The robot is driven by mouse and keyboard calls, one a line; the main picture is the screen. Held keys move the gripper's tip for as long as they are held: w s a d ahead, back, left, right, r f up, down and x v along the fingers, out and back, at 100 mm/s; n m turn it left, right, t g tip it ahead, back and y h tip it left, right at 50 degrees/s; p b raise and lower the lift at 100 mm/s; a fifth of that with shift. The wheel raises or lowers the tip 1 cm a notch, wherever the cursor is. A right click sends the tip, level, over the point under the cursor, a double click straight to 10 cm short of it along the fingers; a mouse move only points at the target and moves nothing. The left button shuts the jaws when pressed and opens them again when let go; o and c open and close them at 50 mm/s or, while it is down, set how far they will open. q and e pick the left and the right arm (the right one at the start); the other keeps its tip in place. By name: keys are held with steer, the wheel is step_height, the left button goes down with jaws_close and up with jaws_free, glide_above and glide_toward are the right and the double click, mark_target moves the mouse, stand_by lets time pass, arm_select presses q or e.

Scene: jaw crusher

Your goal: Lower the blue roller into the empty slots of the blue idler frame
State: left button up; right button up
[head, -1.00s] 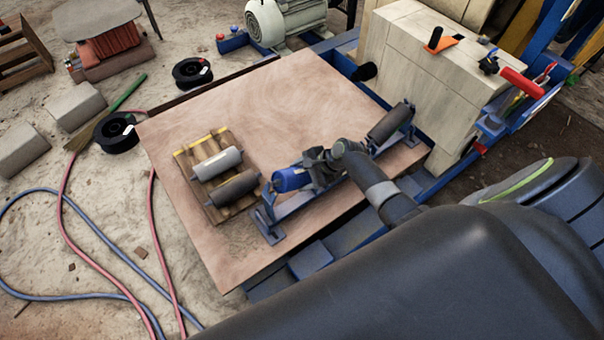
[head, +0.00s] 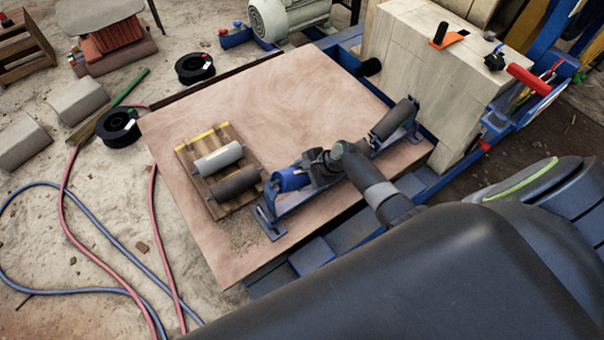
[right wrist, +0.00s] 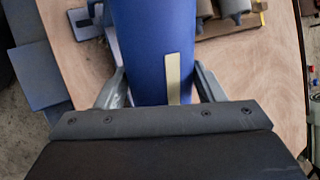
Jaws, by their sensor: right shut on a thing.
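The blue roller (head: 290,179) is held in my right gripper (head: 320,166), above or at the near-left part of the blue idler frame (head: 267,222). In the right wrist view, the fingers (right wrist: 160,84) are shut on either side of the blue roller (right wrist: 152,45), which has a pale stripe. The frame lies slantwise on the brown board. A dark roller (head: 394,118) sits at its far right end. The arm and the roller hide the frame's middle slots, so I cannot tell whether the roller touches them. My left gripper is not in view.
A small wooden pallet (head: 217,133) with a light grey roller (head: 218,158) and a dark roller (head: 235,182) lies just left of the frame. The back of the board (head: 290,95) is clear. A pale block-like machine part (head: 430,70) stands behind at right.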

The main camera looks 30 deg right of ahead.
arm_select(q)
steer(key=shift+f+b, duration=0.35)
arm_select(e)
steer(key=shift+a+f, duration=0.4)
steer(key=shift+f, duration=0.2)
steer(key=o, duration=1.6)
steer(key=shift+c, duration=0.2)
steer(key=shift+o, duration=0.8)
steer(key=shift+s+f, duration=0.15)
arm_select(q)
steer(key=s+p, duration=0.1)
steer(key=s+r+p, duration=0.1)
steer(key=p, duration=0.1)
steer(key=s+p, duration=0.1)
steer(key=p, duration=0.1)
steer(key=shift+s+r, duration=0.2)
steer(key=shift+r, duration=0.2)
arm_select(e)
steer(key=v, duration=1.7)
steer(key=shift+d+r, duration=0.2)
steer(key=shift+r, duration=0.05)
